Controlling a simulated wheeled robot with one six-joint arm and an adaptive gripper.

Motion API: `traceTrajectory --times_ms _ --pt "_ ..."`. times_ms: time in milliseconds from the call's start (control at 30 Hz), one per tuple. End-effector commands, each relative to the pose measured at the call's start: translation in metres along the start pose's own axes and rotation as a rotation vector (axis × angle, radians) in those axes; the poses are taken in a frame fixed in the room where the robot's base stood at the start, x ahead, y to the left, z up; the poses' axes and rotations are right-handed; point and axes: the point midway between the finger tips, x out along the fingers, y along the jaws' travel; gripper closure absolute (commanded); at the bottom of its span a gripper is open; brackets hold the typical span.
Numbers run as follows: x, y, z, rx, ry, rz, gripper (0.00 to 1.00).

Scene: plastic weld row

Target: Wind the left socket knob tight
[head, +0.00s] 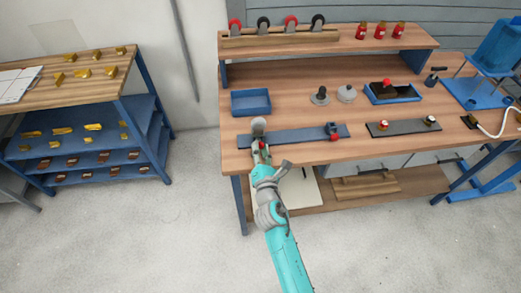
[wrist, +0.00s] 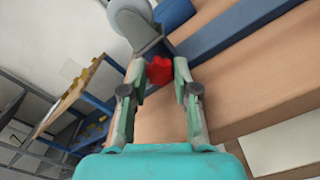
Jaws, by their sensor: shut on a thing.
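A long dark blue-grey bar (head: 295,136) lies along the front of the wooden bench, with a grey socket at each end. The left socket (head: 258,127) shows as a rounded grey body in the wrist view (wrist: 135,22). Its red knob (wrist: 159,70) faces the bench's front edge. My gripper (wrist: 158,80) is shut on this knob, one fingertip on each side. In the head view my gripper (head: 261,154) covers most of the knob. The right socket (head: 332,128) has its own red knob (head: 334,137) and stands free of my gripper.
A blue tray (head: 251,103) stands behind the bar. A second dark plate (head: 404,128) with small fittings lies to the right. Grey round parts (head: 320,96) and a blue tray with a red knob (head: 393,93) stand farther back. A shelf rack (head: 135,110) stands left.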

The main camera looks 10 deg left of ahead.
Motion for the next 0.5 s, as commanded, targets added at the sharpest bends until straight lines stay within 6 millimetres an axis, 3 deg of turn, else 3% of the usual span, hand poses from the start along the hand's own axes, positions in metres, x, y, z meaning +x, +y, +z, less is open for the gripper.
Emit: traceTrajectory --times_ms 67,100,167,500 --pt "-0.0002 -0.0006 -0.0003 -0.001 0.000 -0.001 1.00" --pt "-0.0002 -0.0006 -0.0003 -0.001 0.000 -0.001 0.63" --pt "-0.0002 -0.0006 -0.0003 -0.001 0.000 -0.001 0.48" --pt "-0.0003 -0.0010 -0.0007 -0.008 0.001 -0.002 0.45"
